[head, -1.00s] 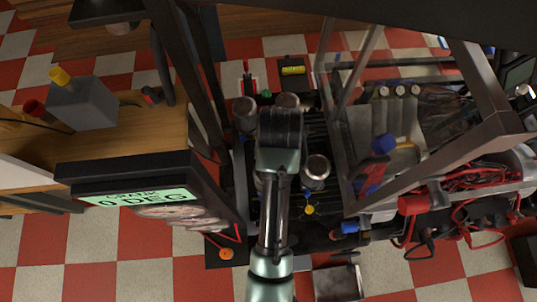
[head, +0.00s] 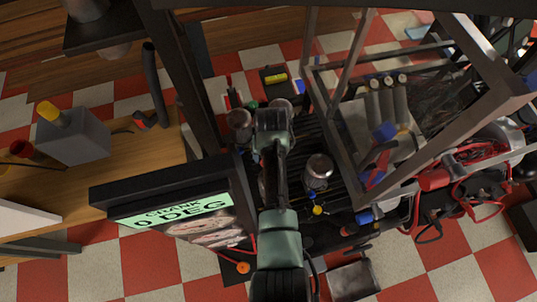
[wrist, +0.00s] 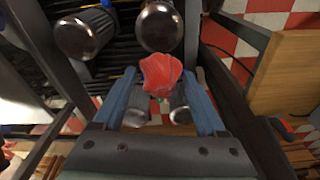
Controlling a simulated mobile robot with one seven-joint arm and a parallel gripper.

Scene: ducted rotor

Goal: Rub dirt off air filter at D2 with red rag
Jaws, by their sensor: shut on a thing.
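The red rag (wrist: 160,76) is a crumpled bundle at the fingertips of my gripper (wrist: 161,92) in the wrist view. The gripper is shut on it. Round metal-capped canisters, which look like air filters, stand just ahead. One is straight beyond the rag (wrist: 158,26) and one is to its left (wrist: 86,34). In the head view, one canister (head: 318,172) stands right of my arm and another (head: 239,121) stands left of it. My arm hides the fingers and rag there. I cannot read which filter is D2, and dirt is not clear.
A display reading "CRANK 0 DEG" (head: 185,213) stands left of my arm. A metal frame (head: 440,155) rises on the right, with red cables (head: 465,185) beyond it. A wooden bench (head: 85,180) holds a grey box (head: 75,137) with a yellow cap.

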